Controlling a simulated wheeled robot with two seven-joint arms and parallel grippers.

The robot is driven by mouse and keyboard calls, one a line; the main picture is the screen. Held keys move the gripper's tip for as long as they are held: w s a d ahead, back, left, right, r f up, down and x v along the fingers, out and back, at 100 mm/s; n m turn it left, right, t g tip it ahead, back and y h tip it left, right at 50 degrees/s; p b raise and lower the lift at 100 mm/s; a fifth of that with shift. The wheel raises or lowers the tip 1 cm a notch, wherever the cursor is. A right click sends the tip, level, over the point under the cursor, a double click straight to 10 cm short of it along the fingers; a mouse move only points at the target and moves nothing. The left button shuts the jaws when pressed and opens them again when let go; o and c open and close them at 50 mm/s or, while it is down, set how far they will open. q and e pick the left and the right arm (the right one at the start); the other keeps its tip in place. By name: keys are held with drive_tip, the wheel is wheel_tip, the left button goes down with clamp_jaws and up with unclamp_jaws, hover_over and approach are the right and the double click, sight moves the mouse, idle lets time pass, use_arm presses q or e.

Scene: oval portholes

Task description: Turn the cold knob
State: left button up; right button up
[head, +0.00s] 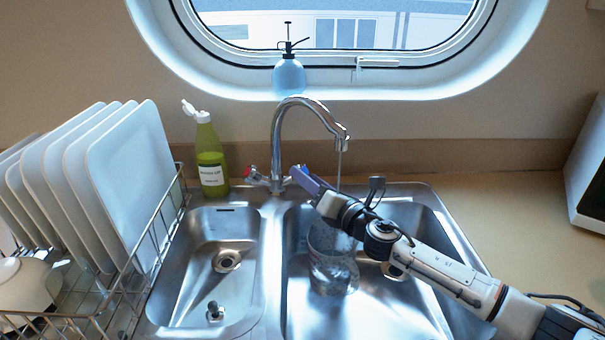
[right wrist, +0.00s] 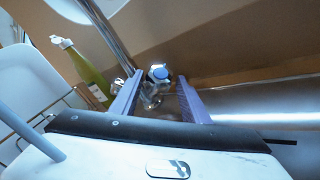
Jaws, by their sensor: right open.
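The cold knob (right wrist: 160,73) has a blue cap and a chrome body, and sits on the right side of the tap's base. In the right wrist view my right gripper (right wrist: 160,79) is open, with one purple finger to each side of the knob. I cannot tell whether either finger touches it. The chrome tap (head: 278,140) arches over the right basin, and a thin stream of water (head: 339,170) falls from its spout. The red-capped knob (head: 251,173) is on the tap's left side. My left gripper is out of view.
A clear glass vessel (head: 333,272) stands in the right basin (head: 390,315), partly behind my right arm. A green bottle (head: 210,160) stands left of the tap. A plate rack (head: 155,235) is at the left. A blue spray bottle (head: 288,76) is by the window.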

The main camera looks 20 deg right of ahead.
drive_tip(key=shift+x, duration=1.35)
drive_tip(key=shift+c, duration=0.5)
drive_tip(key=c, duration=0.7)
drive_tip(key=r+m+h+p, duration=0.1)
drive_tip(key=p, duration=0.2)
drive_tip(key=shift+a+f+m+h+p, duration=0.1)
drive_tip(key=shift+m+h+p, duration=0.2)
drive_tip(key=shift+m+p, duration=0.15)
drive_tip(key=shift+f+g+h, duration=0.2)
drive_tip(key=shift+g+h, duration=0.1)
drive_tip(key=shift+f+m, duration=0.15)
drive_tip(key=shift+m, duration=0.1)
drive_tip(key=o, duration=0.8)
